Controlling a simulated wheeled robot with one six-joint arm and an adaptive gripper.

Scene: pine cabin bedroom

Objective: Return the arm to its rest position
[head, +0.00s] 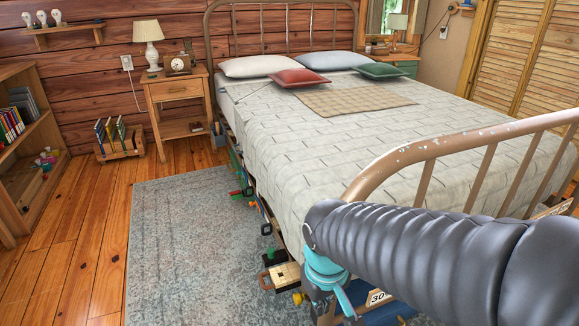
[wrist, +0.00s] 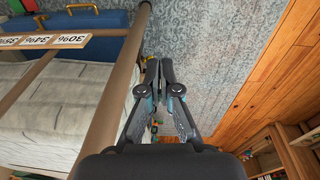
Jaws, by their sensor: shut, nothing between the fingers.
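My gripper (wrist: 159,64) is shut and empty in the wrist view. Its two dark fingers meet over the grey rug (wrist: 205,40), close beside the brown metal bed rail (wrist: 106,110). I see no contact between the fingers and the rail. In the head view my dark, ribbed arm reaches in from the lower right, in front of the bed's footboard (head: 432,168). It covers part of the footboard and the foot of the bed.
The bed (head: 330,150) fills the middle and right. The rug (head: 185,240) and plank floor (head: 85,240) are mostly clear on the left. A bookshelf (head: 40,150) and nightstand (head: 175,92) stand beyond.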

